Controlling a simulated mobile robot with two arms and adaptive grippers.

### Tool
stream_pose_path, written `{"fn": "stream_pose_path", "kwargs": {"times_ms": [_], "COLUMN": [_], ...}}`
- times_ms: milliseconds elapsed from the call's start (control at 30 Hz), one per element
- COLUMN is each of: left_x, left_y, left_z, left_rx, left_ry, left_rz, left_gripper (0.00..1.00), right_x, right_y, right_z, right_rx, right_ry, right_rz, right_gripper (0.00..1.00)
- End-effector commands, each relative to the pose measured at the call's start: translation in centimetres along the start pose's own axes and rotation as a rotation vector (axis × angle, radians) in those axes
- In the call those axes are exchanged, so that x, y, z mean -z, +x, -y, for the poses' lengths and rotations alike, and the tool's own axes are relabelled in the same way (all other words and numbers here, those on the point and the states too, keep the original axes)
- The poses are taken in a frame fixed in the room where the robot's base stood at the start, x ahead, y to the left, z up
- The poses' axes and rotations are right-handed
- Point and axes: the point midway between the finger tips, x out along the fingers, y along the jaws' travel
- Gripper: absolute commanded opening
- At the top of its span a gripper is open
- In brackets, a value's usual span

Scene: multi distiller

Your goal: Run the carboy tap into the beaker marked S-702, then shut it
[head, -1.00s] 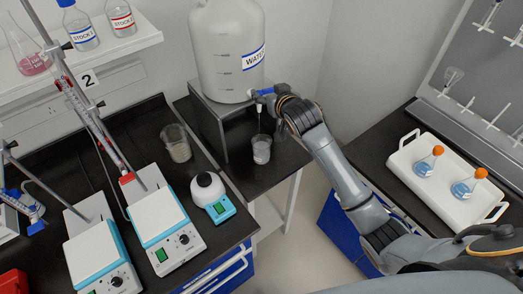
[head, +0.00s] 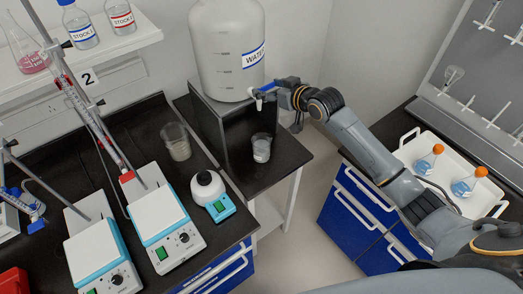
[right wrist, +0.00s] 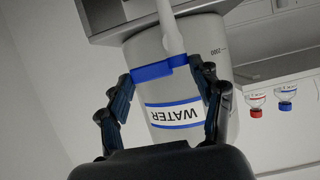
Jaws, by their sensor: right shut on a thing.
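The white carboy (head: 228,45), labelled WATER, stands on a dark raised stand. Its tap (head: 258,98) has a white spout and a blue handle (head: 282,83). My right gripper (head: 284,92) is shut on the blue handle; in the right wrist view its fingers flank the handle (right wrist: 160,71) on both sides. A beaker (head: 261,148) stands upright below the spout with pale contents; no stream shows between them now. Another beaker (head: 176,142) stands on the bench to the left. No S-702 marking is readable on either. My left gripper is out of view.
Two hotplate stirrers (head: 158,215) and a small device with a round white top (head: 208,187) are on the left bench. A white tray (head: 438,187) with two orange-capped flasks is at right. Stock bottles (head: 82,24) sit on the shelf.

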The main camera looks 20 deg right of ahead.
Motion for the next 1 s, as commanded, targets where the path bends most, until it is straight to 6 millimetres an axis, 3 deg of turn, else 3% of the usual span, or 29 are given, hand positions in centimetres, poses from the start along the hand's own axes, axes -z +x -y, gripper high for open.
{"fn": "stream_pose_path", "kwargs": {"times_ms": [67, 100, 200, 667, 1000], "left_x": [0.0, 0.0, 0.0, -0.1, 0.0], "left_y": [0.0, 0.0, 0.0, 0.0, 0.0], "left_z": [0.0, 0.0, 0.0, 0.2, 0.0], "left_rx": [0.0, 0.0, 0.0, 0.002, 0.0], "left_ry": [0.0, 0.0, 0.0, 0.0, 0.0], "left_rz": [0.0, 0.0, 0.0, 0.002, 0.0], "left_gripper": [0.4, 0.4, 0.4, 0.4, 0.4], "right_x": [-0.2, -0.2, -0.2, -0.1, -0.2], "right_y": [0.0, 0.0, 0.0, -0.7, -7.2], "right_z": [-0.1, -0.1, 0.0, 0.0, -0.1], "right_rx": [-0.002, -0.002, -0.002, -0.002, -0.003], "right_ry": [-0.001, -0.001, -0.001, 0.001, -0.003], "right_rz": [0.005, 0.005, 0.004, 0.001, 0.004], "right_gripper": [0.36, 0.72, 0.92, 0.92, 0.92]}}
